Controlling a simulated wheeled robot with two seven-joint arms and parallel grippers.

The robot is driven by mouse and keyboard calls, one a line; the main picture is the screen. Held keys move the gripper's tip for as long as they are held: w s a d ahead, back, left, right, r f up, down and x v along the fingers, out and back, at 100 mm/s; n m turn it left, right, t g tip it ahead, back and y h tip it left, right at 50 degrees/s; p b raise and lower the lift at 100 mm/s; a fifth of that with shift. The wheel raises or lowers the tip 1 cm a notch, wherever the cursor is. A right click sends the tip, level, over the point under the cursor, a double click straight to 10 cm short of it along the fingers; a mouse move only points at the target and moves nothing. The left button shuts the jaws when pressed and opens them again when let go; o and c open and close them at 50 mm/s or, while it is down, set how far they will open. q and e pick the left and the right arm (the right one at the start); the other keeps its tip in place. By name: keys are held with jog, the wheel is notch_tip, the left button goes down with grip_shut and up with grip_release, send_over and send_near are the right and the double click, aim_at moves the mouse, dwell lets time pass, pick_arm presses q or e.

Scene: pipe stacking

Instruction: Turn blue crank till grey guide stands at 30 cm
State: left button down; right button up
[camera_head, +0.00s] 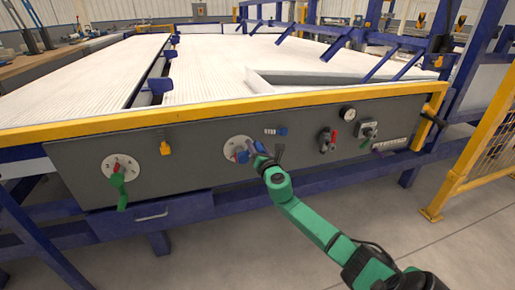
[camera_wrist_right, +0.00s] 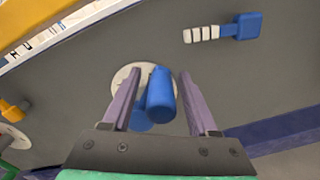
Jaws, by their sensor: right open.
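The blue crank (camera_head: 241,156) sits on a round white dial (camera_head: 234,143) in the middle of the dark front panel. My right gripper (camera_head: 257,150) is at the crank from the right, fingers toward the panel. In the right wrist view the crank's blue handle (camera_wrist_right: 160,97) stands between the two open fingers (camera_wrist_right: 158,76), with a gap visible on the right. Contact on the left cannot be told. A long grey bar (camera_head: 330,77), probably the grey guide, lies on the white slatted bed. Its position in centimetres cannot be read. My left gripper is not in view.
A small counter with a blue end (camera_head: 276,131) sits above the crank, its digits unreadable. A green crank (camera_head: 119,182) on another dial is at left. A yellow knob (camera_head: 165,148), gauge (camera_head: 348,114) and switches share the panel. A yellow fence (camera_head: 470,160) stands at right.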

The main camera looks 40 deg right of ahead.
jog(key=shift+s, duration=0.1)
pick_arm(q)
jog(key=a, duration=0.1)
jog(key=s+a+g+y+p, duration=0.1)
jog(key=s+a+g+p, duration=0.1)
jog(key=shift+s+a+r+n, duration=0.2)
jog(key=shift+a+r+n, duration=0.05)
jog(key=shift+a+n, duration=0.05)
pick_arm(e)
jog(key=v, duration=1.4)
jog(key=shift+s+a, duration=0.15)
